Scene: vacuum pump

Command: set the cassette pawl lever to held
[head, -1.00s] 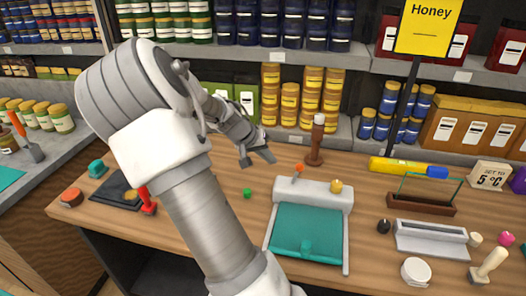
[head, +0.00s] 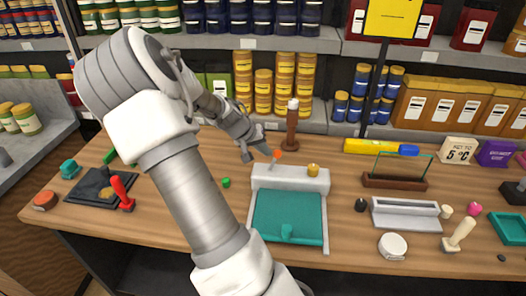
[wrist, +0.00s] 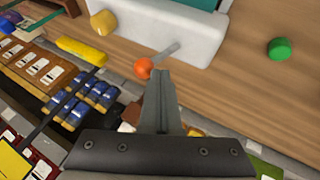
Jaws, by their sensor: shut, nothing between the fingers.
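A white housing (head: 290,178) with a teal flap (head: 285,215) stands on the wooden counter. A short grey lever with an orange ball tip (head: 276,154) rises from its back left; I take it to be the pawl lever. A yellow knob (head: 313,170) sits on the housing to its right. My gripper (head: 262,151) is shut and empty, just left of the orange tip. In the wrist view my shut fingertips (wrist: 162,74) are right beside the orange ball (wrist: 144,68), with the lever leaning from the white housing (wrist: 180,30). I cannot tell whether they touch.
A brown post with a pale top (head: 292,125) stands behind the housing. A green button (head: 226,183) is on the counter to the left. A yellow cylinder with a blue end (head: 380,148) lies at the back right. Shelves of jars line the back. A grey tray (head: 405,214) stands to the right.

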